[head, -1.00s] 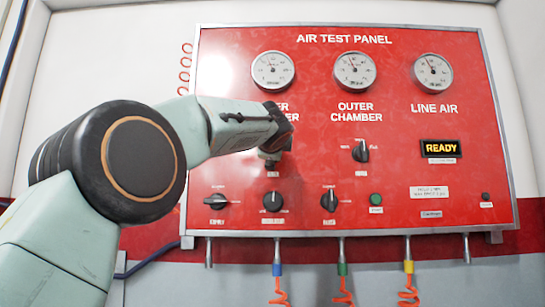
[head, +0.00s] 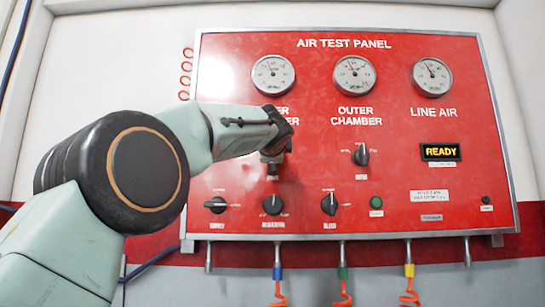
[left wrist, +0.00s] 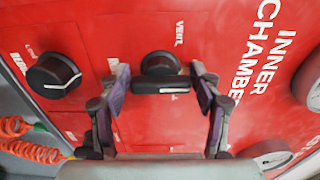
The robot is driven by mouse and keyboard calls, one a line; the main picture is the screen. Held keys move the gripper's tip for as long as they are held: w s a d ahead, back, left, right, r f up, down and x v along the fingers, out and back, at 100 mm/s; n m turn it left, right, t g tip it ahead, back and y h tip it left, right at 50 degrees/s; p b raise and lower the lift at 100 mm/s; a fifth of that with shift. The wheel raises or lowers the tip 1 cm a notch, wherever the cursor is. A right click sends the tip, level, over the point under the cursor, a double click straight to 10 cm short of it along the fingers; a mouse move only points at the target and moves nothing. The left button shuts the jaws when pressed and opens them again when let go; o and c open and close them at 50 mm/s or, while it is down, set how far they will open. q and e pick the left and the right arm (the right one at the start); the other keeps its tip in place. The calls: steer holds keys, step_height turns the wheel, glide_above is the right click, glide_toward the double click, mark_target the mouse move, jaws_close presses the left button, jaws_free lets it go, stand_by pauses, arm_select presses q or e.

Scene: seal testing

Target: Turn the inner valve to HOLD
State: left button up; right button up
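The inner valve is a black knob (left wrist: 160,68) below the INNER CHAMBER lettering on the red panel. My left gripper (left wrist: 159,80) is open, with one finger on each side of the knob and small gaps showing. In the head view my left gripper (head: 272,158) is in front of this valve and hides most of it. The HOLD label cannot be read. My right gripper is not in view.
Another black knob (left wrist: 54,75) sits beside the inner valve in the left wrist view. The outer chamber knob (head: 360,155) is to its right in the head view. A lower row has further knobs, including a bleed knob (head: 328,203), and a green button (head: 376,202). The display (head: 440,152) reads READY.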

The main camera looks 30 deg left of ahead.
arm_select(q)
steer(key=shift+o, duration=1.1)
steer(key=v, duration=0.7)
steer(key=shift+s, duration=0.25)
steer(key=shift+d, duration=0.1)
